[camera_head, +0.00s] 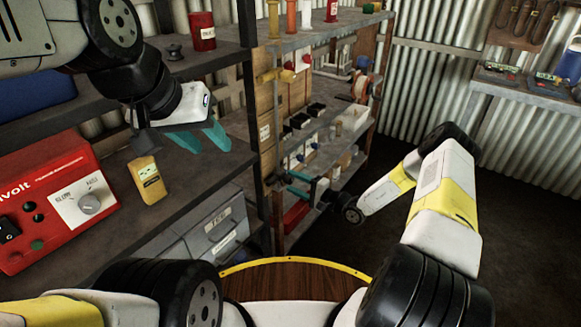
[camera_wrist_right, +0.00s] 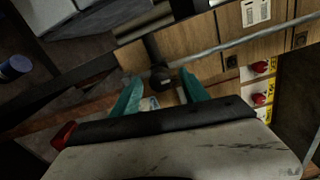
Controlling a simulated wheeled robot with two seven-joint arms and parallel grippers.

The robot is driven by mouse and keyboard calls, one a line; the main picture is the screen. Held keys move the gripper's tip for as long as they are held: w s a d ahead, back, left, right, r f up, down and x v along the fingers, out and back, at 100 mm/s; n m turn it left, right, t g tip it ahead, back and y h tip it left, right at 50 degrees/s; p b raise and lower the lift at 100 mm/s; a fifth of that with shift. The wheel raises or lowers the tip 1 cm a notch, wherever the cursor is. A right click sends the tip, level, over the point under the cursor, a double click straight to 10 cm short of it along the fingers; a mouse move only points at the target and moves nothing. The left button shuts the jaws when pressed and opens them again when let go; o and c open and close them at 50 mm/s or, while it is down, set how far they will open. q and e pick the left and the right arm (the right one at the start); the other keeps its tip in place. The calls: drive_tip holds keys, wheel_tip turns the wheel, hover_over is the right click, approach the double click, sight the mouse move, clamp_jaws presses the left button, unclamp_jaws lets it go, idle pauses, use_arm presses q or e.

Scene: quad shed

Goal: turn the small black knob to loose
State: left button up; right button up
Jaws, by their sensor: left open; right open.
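A small black round knob (camera_wrist_right: 160,77) sits on a dark stem in front of a wooden board in the right wrist view. It appears between the teal fingertips of my right gripper (camera_wrist_right: 160,90), which is open. I cannot tell whether the fingers touch it, and no marking for loose is readable. In the head view my right gripper (camera_head: 289,183) reaches left toward the shelf unit, and I cannot make out this knob there. My left gripper (camera_head: 203,138) is open and empty above the left shelf.
A red charger box (camera_head: 55,195) with a dial and a yellow meter (camera_head: 147,180) stand on the left shelf. Red knobs (camera_wrist_right: 260,99) sit on the board right of my right gripper. A metal rod (camera_wrist_right: 235,45) crosses the board. The floor (camera_head: 510,240) at right looks clear.

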drive_tip(key=v, duration=0.6)
drive_tip(key=s+a+r+n+g+h, duration=0.15)
drive_tip(key=s+r+n+g, duration=0.35)
drive_tip(key=r, duration=0.6)
drive_tip(key=s+a+r+n+g+h, duration=0.15)
drive_tip(key=s+r+n+g, duration=0.35)
drive_tip(key=r, duration=0.5)
drive_tip(key=s+d+r+t+h, duration=0.3)
drive_tip(key=s+d+r+h, duration=0.1)
drive_tip(key=s+r, duration=0.5)
drive_tip(key=s+d+r+t+h, duration=0.2)
drive_tip(key=s+d+r+h, duration=0.3)
drive_tip(key=s+r, duration=0.4)
drive_tip(key=shift+s+d+m+t, duration=0.35)
drive_tip(key=shift+s+d, duration=0.4)
drive_tip(key=shift+s, duration=0.45)
